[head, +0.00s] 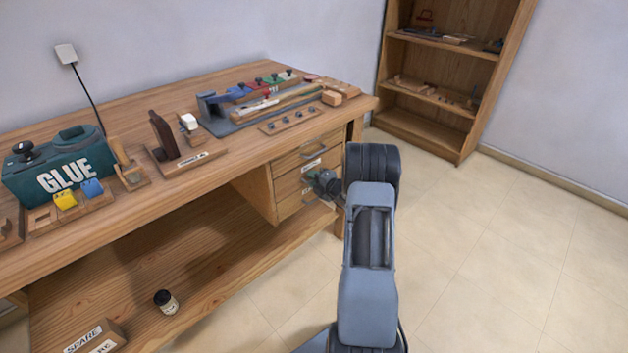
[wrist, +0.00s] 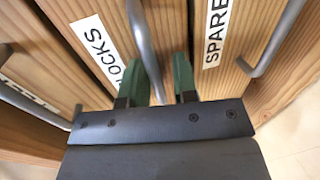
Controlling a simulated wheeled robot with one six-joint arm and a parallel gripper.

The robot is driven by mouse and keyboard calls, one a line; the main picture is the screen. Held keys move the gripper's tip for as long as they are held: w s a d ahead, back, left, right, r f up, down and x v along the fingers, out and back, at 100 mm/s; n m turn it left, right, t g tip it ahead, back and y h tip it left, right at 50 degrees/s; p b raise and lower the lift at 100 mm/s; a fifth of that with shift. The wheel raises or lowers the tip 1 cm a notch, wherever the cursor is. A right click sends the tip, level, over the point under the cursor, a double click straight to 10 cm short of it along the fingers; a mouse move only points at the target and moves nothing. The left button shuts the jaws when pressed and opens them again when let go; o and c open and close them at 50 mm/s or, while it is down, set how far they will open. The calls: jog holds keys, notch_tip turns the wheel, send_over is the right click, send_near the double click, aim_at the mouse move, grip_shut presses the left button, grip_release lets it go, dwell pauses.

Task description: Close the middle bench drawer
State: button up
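The bench drawers are stacked at the right end of the bench. In the head view the middle drawer front (head: 290,187) is partly hidden behind my gripper (head: 323,183). In the wrist view the middle drawer front (wrist: 80,10) bears a label ending in "LOCKS" (wrist: 97,48). Its grey bar handle (wrist: 143,40) runs between the green fingertips of my gripper (wrist: 158,78). The fingers stand apart, with space beside the bar, so the gripper is open around the handle. I cannot tell exactly how far this drawer sticks out.
The drawer labelled "SPARE" (wrist: 214,32) and its handle (wrist: 272,42) are close on the right. The top drawer handle (head: 315,152) is just above my gripper in the head view. The bench top (head: 240,165) overhangs the drawers. The floor (head: 480,230) on the right is clear.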

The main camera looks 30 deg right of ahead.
jog(key=p+v, duration=0.3)
jog(key=v, duration=1)
jog(key=shift+s+p, duration=0.35)
jog(key=shift+s, duration=0.05)
jog(key=shift+r, duration=0.15)
